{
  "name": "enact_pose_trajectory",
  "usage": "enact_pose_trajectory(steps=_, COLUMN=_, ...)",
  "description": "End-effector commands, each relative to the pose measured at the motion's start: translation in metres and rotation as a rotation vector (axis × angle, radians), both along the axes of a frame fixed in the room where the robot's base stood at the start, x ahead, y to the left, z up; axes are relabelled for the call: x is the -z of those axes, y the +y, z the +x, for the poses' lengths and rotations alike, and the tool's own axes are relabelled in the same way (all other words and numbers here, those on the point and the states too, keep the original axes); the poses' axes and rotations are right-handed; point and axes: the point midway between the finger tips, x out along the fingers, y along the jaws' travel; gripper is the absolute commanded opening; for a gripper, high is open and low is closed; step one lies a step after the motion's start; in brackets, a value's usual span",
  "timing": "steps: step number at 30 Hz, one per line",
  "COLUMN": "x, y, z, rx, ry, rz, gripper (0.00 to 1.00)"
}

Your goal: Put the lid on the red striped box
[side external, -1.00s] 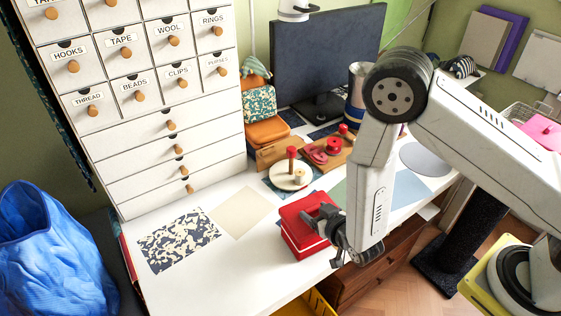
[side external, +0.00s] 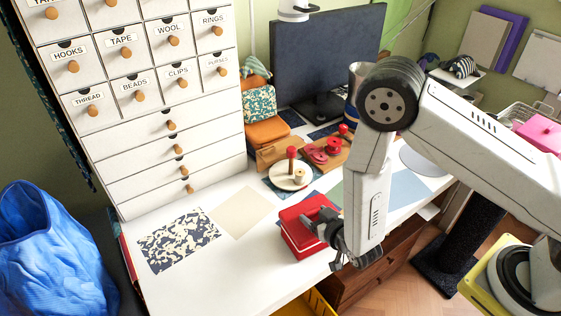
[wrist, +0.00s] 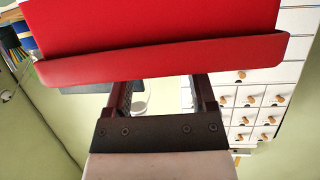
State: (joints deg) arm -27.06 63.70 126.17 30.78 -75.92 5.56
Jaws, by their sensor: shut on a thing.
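The red lid (side external: 297,211) is over the red striped box (side external: 301,245) near the front edge of the white table. The lid looks roughly level and lined up with the box; I cannot tell whether it is fully seated. My gripper (side external: 317,222) is at the right side of the lid, with its fingers shut on it. In the wrist view the lid (wrist: 160,55) fills the top of the picture and covers the fingertips. Most of the box's right side is hidden behind my gripper.
A white disc with a red-topped peg (side external: 290,178) and a wooden board with red pieces (side external: 325,151) stand behind the box. A drawer cabinet (side external: 150,110) is at the left. Table space left of the box is clear apart from flat sheets (side external: 178,240).

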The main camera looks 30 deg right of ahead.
Motion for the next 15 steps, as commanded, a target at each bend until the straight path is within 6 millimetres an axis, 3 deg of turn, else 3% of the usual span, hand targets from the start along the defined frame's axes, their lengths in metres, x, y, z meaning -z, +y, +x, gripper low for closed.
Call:
enact_pose_trajectory(steps=3, x=0.0016, y=0.0000, z=0.0000, rx=0.000, ry=0.000, rz=0.000, gripper=0.10)
enact_pose_trajectory(steps=4, x=0.0015, y=0.0000, z=0.0000, rx=0.000, ry=0.000, rz=0.000, gripper=0.79)
enact_pose_trajectory(steps=6, x=0.0015, y=0.0000, z=0.0000, rx=0.000, ry=0.000, rz=0.000, gripper=1.00)
enact_pose_trajectory(steps=15, x=0.0013, y=0.0001, z=-0.0012, rx=0.000, ry=0.001, rz=-0.001, gripper=1.00)
